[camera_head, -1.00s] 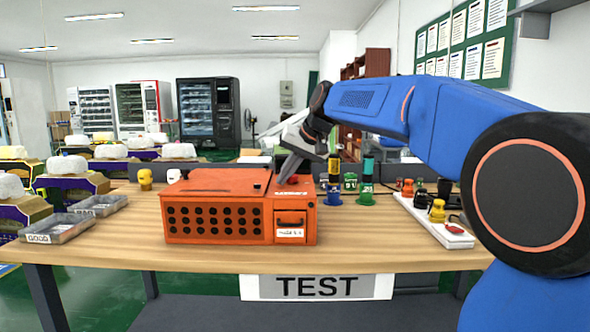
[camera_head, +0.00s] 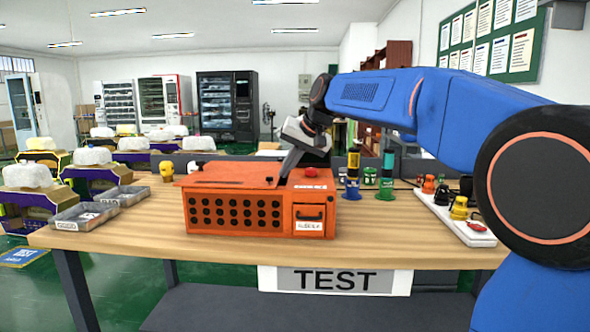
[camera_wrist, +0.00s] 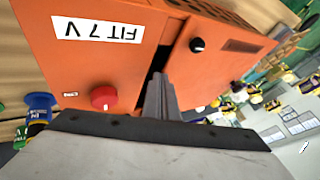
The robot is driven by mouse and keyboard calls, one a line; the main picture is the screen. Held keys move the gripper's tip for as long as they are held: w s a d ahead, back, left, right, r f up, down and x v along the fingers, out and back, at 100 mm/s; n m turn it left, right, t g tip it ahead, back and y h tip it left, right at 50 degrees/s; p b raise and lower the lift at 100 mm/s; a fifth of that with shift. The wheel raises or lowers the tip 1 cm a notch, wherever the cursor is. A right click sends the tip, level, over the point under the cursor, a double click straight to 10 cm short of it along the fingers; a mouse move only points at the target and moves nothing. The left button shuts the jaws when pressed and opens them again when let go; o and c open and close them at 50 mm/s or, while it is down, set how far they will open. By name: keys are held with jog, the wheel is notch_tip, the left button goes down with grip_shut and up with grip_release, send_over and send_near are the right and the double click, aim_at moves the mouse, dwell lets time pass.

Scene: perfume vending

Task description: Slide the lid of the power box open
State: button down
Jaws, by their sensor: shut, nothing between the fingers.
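The orange power box (camera_head: 262,216) stands on the wooden table, its round-holed front facing me. Its flat orange lid (camera_head: 225,174) lies on top and sticks out slightly past the box's left edge. In the wrist view, a dark gap shows between the lid (camera_wrist: 215,62) and the fixed top (camera_wrist: 90,65). My gripper (camera_head: 281,182) is shut and empty, tilted down at the lid's right edge. The wrist view shows its fingertips (camera_wrist: 158,80) at the gap, close against the lid edge; contact is hard to tell. A black knob (camera_wrist: 197,45) sits on the lid.
A red button (camera_head: 311,172) is on the box's fixed top, right of my gripper. Grey trays (camera_head: 84,216) lie at the left. Colored bottles (camera_head: 386,177) and a white strip with knobs (camera_head: 470,232) stand at the right. The table front is clear.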

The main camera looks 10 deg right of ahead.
aim_at(222, 175)
jog(key=w+a, duration=0.2)
jog(key=a, duration=0.3)
jog(key=w+a, duration=0.1)
jog(key=a, duration=0.5)
jog(key=w+a, duration=0.2)
jog(key=a, duration=0.4)
jog(key=shift+w+a+f, duration=0.1)
jog(key=shift+w, duration=0.25)
